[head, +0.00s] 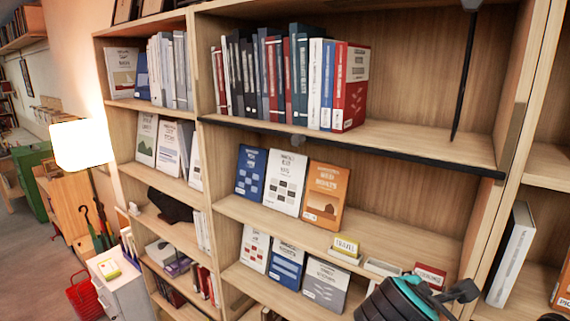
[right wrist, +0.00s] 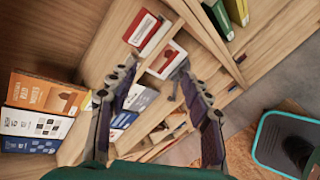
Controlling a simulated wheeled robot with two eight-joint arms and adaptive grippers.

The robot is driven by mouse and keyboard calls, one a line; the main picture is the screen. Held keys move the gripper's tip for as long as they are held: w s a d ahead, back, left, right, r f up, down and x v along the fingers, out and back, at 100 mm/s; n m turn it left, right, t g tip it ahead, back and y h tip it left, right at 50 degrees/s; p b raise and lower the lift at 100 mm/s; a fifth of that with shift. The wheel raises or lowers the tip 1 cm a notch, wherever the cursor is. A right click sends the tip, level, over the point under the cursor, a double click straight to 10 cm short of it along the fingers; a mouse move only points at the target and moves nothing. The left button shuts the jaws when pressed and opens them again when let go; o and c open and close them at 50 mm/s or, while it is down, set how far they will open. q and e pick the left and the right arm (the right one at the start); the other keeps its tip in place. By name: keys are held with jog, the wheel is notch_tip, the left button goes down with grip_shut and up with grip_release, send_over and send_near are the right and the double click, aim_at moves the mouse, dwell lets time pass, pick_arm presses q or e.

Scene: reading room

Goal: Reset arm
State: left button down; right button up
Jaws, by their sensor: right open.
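My right arm (head: 400,298) shows at the bottom right of the head view, dark with a teal ring, in front of the lower shelves of the wooden bookcase (head: 385,225). In the right wrist view my right gripper (right wrist: 158,78) has its two dark fingers spread apart with nothing between them. Beyond the fingers are shelf boards and small cards, including a red and white one (right wrist: 147,34). My left gripper is not in view.
Upright books (head: 290,80) fill part of the upper shelf. Blue, white and orange books (head: 325,195) face out below, above a yellow "TRAVEL" sign (head: 345,246). A dark rail (head: 400,155) runs along a shelf edge. A lit lamp (head: 82,145) stands left.

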jog(key=s+a+f+m+y+b, duration=0.1)
jog(key=f+m+b, duration=0.4)
jog(key=f, duration=0.9)
jog(key=s+a+f+m+y+b, duration=0.2)
jog(key=f+m+b, duration=0.3)
jog(key=f, duration=0.9)
jog(key=s+a+f+m+g+y+b, duration=0.1)
jog(key=f+m+b, duration=0.5)
jog(key=f, duration=0.8)
jog(key=shift+s+a+f+y, duration=0.25)
jog(key=shift+s+a+y, duration=0.3)
jog(key=shift+y, duration=0.65)
